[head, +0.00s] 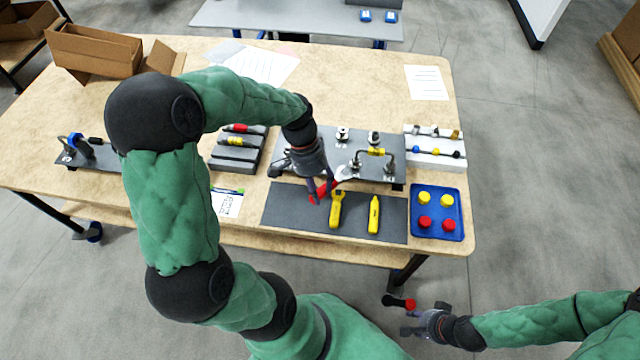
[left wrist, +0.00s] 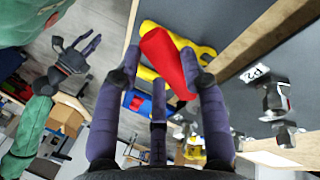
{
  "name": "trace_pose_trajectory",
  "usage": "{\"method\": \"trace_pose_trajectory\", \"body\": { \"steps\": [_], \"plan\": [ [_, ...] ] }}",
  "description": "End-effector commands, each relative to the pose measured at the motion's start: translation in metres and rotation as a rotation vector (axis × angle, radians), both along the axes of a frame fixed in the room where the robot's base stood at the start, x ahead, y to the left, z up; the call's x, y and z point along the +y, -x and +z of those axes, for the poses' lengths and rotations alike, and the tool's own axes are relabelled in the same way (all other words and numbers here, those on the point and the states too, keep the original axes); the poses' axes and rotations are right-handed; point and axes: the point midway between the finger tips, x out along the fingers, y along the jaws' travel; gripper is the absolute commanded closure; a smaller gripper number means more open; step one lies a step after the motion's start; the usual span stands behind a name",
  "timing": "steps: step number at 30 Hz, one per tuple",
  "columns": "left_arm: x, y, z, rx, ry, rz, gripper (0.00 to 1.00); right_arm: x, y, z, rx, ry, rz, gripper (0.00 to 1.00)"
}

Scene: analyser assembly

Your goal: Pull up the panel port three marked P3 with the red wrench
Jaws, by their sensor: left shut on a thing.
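My left gripper (head: 322,188) is shut on the red wrench (head: 319,194). It holds the wrench over the front edge of the grey panel (head: 310,140). The pale wrench head (head: 345,173) is close beside a front port fitting (head: 355,166); I cannot tell whether they touch. In the left wrist view the red handle (left wrist: 168,62) lies between the fingers, and a P2 label (left wrist: 256,72) shows beside metal fittings (left wrist: 277,98). I cannot read a P3 mark. My right gripper (head: 415,322) is away from the table with its fingers apart.
Two yellow tools (head: 336,210) lie on the dark mat (head: 285,208). A blue tray (head: 437,232) with yellow and red caps is to the right. A white rack (head: 435,143) stands behind it. A small red-and-black item (head: 409,303) shows by my right gripper; its support is unclear.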

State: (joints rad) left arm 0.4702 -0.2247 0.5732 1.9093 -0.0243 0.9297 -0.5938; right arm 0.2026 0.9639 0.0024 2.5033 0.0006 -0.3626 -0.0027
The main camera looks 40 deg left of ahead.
Motion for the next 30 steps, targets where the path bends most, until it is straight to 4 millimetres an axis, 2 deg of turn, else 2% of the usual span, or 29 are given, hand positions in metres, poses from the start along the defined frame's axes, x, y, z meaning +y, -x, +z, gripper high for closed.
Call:
{"method": "trace_pose_trajectory", "body": {
  "steps": [9, 14, 30],
  "plan": [
    [-0.011, 0.017, 0.016, -0.001, -0.001, 0.000, 1.00, 0.000, 0.000, 0.016, 0.000, 0.000, 0.000, 0.65],
    [-0.011, 0.018, 0.020, -0.001, -0.001, 0.000, 1.00, 0.000, 0.000, 0.020, 0.000, 0.000, 0.000, 0.65],
    [-0.011, 0.018, 0.085, -0.001, -0.001, 0.000, 1.00, 0.000, 0.000, 0.076, 0.000, 0.000, 0.000, 0.65]
  ]
}}
